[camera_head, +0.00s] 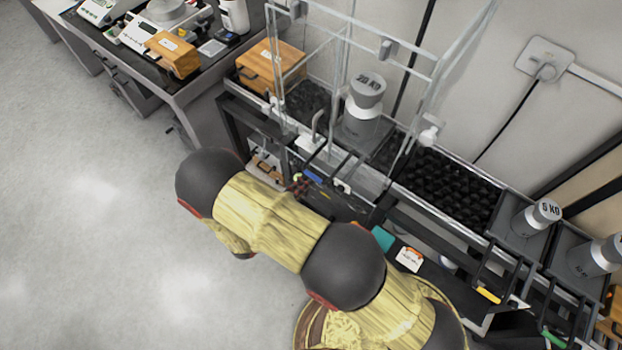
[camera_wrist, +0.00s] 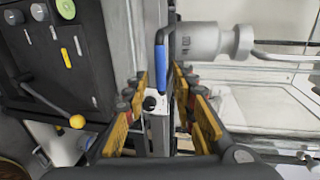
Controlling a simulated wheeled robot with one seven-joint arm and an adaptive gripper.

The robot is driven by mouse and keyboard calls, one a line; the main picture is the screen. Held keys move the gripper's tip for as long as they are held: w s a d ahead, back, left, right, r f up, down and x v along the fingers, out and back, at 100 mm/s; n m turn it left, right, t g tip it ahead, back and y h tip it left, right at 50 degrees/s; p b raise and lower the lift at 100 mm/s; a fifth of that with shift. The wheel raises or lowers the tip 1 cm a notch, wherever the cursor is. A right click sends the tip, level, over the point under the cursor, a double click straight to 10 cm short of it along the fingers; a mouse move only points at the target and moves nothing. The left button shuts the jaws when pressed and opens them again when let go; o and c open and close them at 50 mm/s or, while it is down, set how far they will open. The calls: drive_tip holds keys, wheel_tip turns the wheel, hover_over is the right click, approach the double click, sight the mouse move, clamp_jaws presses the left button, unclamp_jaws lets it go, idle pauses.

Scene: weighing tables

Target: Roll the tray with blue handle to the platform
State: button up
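The blue handle (camera_head: 312,177) is at the front of the rail structure, below the 20 KG weight (camera_head: 366,100). In the wrist view the blue grip (camera_wrist: 158,52) sits on a dark bar. A grey weight (camera_wrist: 200,41) lies just beyond it in that view. The weight stands on a grey tray surface (camera_head: 352,150) behind clear panels. My gripper (camera_wrist: 159,82) is open, with yellow and dark fingers on both sides of the handle bar. No firm contact shows. My gripper (camera_head: 299,183) is small and partly hidden by my arm in the head view.
A black roller bed (camera_head: 445,180) runs right of the clear enclosure (camera_head: 385,48). Trays with a 5 KG weight (camera_head: 535,217) and another weight (camera_head: 594,257) stand farther right. Yellow (camera_head: 488,295) and green (camera_head: 553,338) handles project in front. The floor at left is clear.

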drive_tip(key=v, duration=0.6)
drive_tip(key=shift+s+a, duration=0.1)
idle(0.4)
